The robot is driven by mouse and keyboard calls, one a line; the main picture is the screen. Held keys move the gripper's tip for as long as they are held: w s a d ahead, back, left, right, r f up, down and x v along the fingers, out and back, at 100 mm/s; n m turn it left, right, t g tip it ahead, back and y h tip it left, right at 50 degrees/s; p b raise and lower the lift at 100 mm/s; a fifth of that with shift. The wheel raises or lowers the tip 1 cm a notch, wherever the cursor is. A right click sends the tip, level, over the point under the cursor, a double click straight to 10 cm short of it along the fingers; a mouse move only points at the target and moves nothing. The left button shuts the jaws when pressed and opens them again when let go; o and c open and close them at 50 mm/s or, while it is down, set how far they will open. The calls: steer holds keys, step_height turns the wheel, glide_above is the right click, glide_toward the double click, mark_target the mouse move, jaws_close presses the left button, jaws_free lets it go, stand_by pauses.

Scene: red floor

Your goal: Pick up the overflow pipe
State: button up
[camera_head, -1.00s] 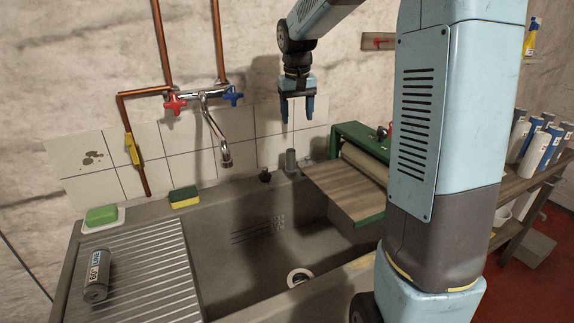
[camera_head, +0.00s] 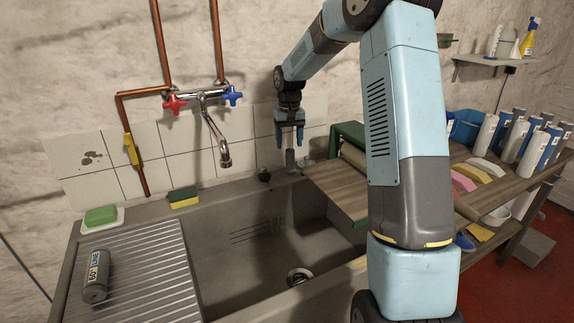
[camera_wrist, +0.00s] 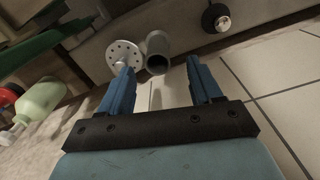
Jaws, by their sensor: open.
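The overflow pipe (camera_head: 290,160) is a short grey tube standing upright on the back rim of the sink (camera_head: 215,210). In the wrist view its open round end (camera_wrist: 157,50) shows ahead of my fingers, a little nearer the left one. My gripper (camera_head: 290,144) is open and empty, pointing down just above the pipe. The wrist view shows both blue fingers (camera_wrist: 160,72) spread apart, with the tube opening beyond their tips. I cannot tell the exact gap between fingertips and pipe.
A perforated disc (camera_wrist: 123,54) lies close beside the pipe. A black plug (camera_head: 264,175) sits left of it on the rim. The tap (camera_head: 214,135) hangs further left. A wooden board (camera_head: 337,187) and a green machine (camera_head: 347,133) stand close on the right.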

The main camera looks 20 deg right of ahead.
mark_target(290, 161)
steer(key=shift+d+f, duration=0.15)
steer(key=shift+f, duration=4.15)
steer(key=c, duration=1.1)
